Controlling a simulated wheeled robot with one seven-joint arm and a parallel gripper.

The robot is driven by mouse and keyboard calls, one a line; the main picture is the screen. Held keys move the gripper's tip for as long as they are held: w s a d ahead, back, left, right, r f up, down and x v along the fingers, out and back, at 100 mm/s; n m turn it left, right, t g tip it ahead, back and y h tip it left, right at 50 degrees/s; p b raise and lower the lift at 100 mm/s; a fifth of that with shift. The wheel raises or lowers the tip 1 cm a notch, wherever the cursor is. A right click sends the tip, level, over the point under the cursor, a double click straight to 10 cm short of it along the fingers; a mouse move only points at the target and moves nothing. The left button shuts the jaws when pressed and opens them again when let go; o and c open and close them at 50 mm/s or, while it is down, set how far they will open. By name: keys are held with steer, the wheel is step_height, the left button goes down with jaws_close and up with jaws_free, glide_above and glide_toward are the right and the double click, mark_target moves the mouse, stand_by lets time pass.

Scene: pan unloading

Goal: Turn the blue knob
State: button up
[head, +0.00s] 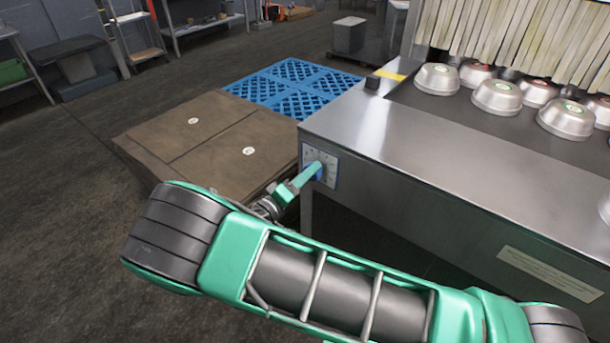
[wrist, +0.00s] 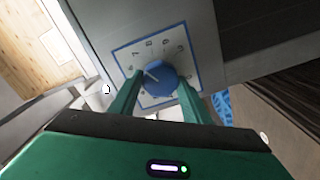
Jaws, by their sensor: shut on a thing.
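The blue knob (wrist: 162,78) sits at the middle of a white dial plate with a blue border and numbers around it. The dial plate (head: 327,156) is on the end face of the steel counter in the head view. My gripper (head: 312,172) reaches the dial from the lower left. In the wrist view my gripper's (wrist: 160,92) two green fingers stand on either side of the knob and are shut on it. A light pointer mark shows on the knob's upper left. In the head view the fingers hide most of the knob.
The steel counter (head: 400,150) carries several metal domed lids (head: 497,97) under a strip curtain (head: 530,35). A brown board (head: 195,140) and a blue pallet (head: 290,85) lie on the floor to the left. Shelves stand at the back left.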

steer(key=shift+d+f, duration=0.1)
steer(key=shift+f, duration=0.2)
steer(key=o, duration=1)
steer(key=shift+o, duration=0.2)
steer(key=shift+r, duration=0.1)
steer(key=v, duration=1)
steer(key=shift+s+a, duration=0.25)
steer(key=shift+a, duration=0.05)
